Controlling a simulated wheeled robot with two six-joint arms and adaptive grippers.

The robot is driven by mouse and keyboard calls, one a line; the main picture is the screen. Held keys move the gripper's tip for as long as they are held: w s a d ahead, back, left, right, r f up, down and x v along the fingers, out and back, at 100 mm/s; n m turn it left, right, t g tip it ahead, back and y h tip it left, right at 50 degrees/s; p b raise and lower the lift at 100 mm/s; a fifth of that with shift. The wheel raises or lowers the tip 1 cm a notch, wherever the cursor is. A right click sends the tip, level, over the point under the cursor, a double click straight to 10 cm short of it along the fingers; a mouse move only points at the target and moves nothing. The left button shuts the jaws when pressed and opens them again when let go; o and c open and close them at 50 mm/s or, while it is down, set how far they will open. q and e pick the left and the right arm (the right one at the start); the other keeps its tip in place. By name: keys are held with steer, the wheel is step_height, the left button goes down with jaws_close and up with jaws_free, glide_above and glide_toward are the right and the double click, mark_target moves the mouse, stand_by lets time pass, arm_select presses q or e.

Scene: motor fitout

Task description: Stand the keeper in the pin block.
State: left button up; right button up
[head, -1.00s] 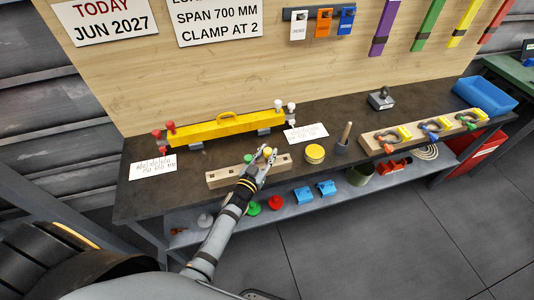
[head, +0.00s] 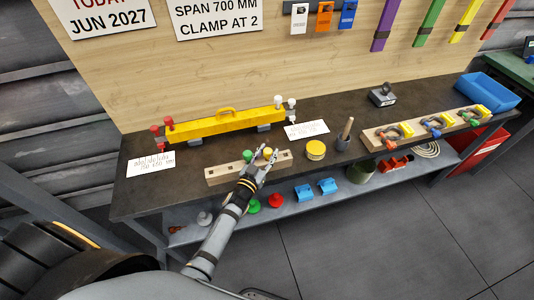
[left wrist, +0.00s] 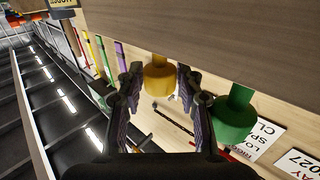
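The pin block (head: 222,175) is a pale wooden bar with holes, lying at the front of the dark bench. A yellow-headed keeper (head: 267,153) and a green-headed one (head: 248,156) stand in it. My left gripper (head: 265,161) is just in front of the yellow one. In the left wrist view my left gripper (left wrist: 160,78) is open, its fingertips on either side of the yellow keeper (left wrist: 158,82) with gaps showing. The green keeper (left wrist: 234,115) is right of the fingers there, under the block (left wrist: 200,28) in that turned view. My right gripper is not in view.
A yellow beam (head: 225,126) with red and white knobs lies behind the block. A lower shelf (head: 285,208) holds green, red and blue parts.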

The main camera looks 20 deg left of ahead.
arm_select(q)
steer(key=shift+o, duration=1.2)
steer(key=s+a, duration=0.1)
steer(key=s, duration=1)
steer(key=shift+s+a, duration=0.25)
steer(key=shift+s, duration=0.15)
